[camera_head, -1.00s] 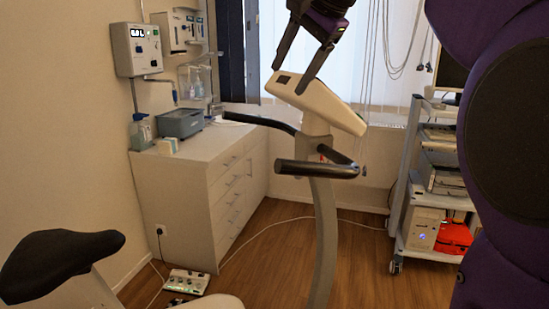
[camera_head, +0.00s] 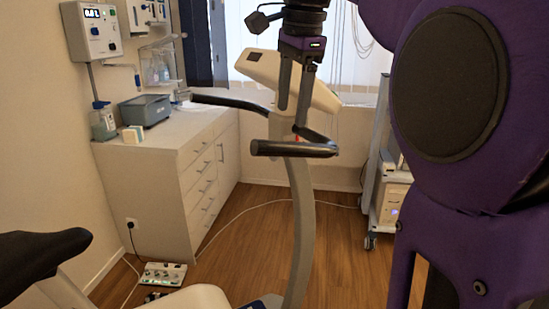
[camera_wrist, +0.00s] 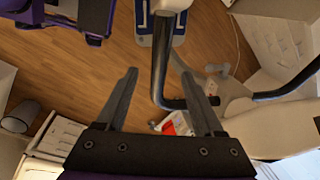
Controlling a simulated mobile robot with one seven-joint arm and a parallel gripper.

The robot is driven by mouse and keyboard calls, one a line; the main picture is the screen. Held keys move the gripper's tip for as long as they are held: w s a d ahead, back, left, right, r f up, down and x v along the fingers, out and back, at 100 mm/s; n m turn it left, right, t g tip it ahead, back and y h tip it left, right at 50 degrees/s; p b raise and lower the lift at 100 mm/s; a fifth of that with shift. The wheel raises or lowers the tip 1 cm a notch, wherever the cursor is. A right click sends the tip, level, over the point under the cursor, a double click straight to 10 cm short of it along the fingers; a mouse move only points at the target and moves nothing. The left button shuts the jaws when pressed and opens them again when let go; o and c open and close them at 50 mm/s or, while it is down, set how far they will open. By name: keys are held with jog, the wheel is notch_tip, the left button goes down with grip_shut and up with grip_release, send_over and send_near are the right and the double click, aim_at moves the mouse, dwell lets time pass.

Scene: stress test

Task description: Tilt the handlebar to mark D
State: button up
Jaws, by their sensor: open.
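The black handlebar of the exercise bike (camera_head: 295,149) shows in the head view, with its near grip in front of the stem and its far grip (camera_head: 222,101) reaching left. My gripper (camera_head: 291,120) is open and points down just above the handlebar, in front of the pale console (camera_head: 258,66). In the wrist view, the bar (camera_wrist: 160,62) runs between my two open fingers (camera_wrist: 160,76); I cannot tell whether either finger touches it. A small red and white part (camera_wrist: 176,124) sits by the bar's bend. No mark D is legible in either view.
A white drawer cabinet (camera_head: 200,185) with a grey box (camera_head: 145,109) stands at the left. The black saddle (camera_head: 45,258) is at the lower left. An equipment cart (camera_head: 388,205) stands right of the stem. A cable crosses the wooden floor.

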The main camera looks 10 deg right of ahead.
aim_at(287, 142)
jog(key=f, duration=0.3)
jog(key=w+f+b, duration=0.1)
jog(key=f, duration=0.2)
jog(key=w+f+b, duration=0.1)
jog(key=f, duration=0.3)
jog(key=shift+a, duration=0.25)
grip_shut()
dwell(0.9)
